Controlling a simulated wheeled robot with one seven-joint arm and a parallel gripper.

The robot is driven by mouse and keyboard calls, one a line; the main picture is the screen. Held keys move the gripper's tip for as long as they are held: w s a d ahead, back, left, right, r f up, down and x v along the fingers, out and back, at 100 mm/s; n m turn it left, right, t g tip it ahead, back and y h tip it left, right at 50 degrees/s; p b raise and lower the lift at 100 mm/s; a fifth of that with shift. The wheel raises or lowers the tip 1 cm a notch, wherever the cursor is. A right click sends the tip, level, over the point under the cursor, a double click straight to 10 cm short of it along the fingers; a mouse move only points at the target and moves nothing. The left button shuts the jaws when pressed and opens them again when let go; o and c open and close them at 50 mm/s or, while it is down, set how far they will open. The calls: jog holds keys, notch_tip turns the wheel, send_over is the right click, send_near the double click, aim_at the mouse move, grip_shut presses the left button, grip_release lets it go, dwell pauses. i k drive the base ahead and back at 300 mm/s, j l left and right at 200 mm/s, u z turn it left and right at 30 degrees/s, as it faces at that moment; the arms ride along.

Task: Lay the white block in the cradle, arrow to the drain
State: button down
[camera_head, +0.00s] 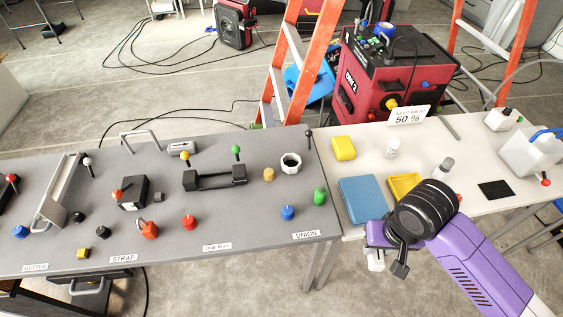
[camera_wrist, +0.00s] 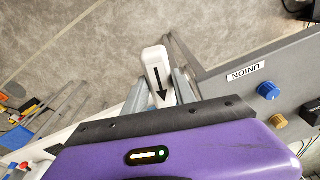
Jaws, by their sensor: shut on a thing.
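A white block (camera_wrist: 155,58) with a black arrow sits between the two fingers of my gripper (camera_wrist: 160,88) in the wrist view. The arrow points down the picture, toward my palm. In the head view my gripper (camera_head: 384,258) hangs over the floor in front of the right table, and a small part of the white block (camera_head: 375,262) shows under it. A black cradle (camera_head: 215,181) with raised ends stands on the grey bench, left of my gripper and apart from it. It appears empty. I cannot make out which side is the drain.
The grey bench (camera_head: 180,265) carries labels, including ONE WAY (camera_head: 217,247) and UNION (camera_head: 306,236). A blue knob (camera_head: 288,213), a green knob (camera_head: 320,196) and a white ring (camera_head: 291,163) stand between my gripper and the cradle. A blue pad (camera_head: 362,200) lies on the white table.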

aim_at(217, 181)
jog(key=j+z, duration=0.1)
jog(key=j, duration=0.4)
jog(key=k+j, duration=0.1)
jog(key=j, duration=0.4)
jog(key=k+j+z, duration=0.15)
jog(key=j, duration=0.4)
jog(key=j+z, duration=0.1)
jog(key=j, duration=0.4)
jog(key=k+j+z, duration=0.1)
jog(key=j, duration=0.4)
jog(key=k+j, duration=0.15)
jog(key=j, duration=0.3)
jog(key=k+j+z, duration=0.15)
jog(key=j, duration=0.35)
jog(key=k+j+z, duration=0.1)
jog(key=j, duration=0.35)
jog(key=k, duration=0.05)
